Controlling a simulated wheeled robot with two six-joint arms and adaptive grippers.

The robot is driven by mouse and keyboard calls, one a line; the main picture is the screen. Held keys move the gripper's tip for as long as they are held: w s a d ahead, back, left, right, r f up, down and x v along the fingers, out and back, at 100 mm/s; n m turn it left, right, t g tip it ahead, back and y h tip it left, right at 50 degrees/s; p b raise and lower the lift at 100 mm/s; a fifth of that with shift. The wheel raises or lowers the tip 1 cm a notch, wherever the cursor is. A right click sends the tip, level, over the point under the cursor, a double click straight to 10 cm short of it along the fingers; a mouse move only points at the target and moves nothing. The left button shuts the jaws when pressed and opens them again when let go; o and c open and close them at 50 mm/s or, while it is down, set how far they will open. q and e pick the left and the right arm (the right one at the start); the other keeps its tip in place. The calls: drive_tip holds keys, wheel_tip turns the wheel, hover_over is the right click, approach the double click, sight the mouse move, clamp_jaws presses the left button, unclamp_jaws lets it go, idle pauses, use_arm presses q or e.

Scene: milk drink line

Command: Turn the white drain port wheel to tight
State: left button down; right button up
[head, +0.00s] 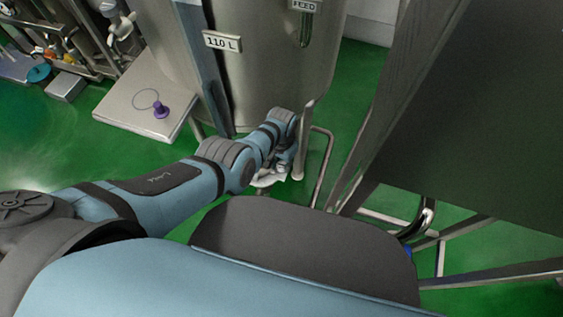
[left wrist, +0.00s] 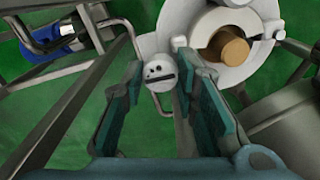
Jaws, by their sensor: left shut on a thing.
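The white drain port wheel (left wrist: 182,18) shows in the left wrist view as a thick white ring around a brown-orange centre. A small round white knob (left wrist: 159,72), with dark dots and a slot on its face, sits at the ring's lower left. My left gripper (left wrist: 160,80) has its two teal-padded fingers on either side of this knob and is shut on it. In the head view my left gripper (head: 285,160) is low at the foot of the steel tank and mostly hides the wheel; only pale bits show. The wheel's tightness marks cannot be read. My right gripper is not in view.
The steel tank (head: 280,70) with a "110 L" label (head: 222,41) stands behind my gripper. A bent steel pipe (head: 324,165) and a metal frame (head: 375,110) are close on the right. A platform (head: 130,108) with a purple knob stands left. Green floor lies between.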

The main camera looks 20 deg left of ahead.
sight(281, 165)
use_arm(q)
drive_tip(key=shift+w, duration=0.1)
idle(0.4)
drive_tip(key=c, duration=1.3)
unclamp_jaws()
drive_tip(key=shift+r, duration=0.1)
wheel_tip(281, 165, up, 12)
drive_tip(key=shift+f, duration=0.1)
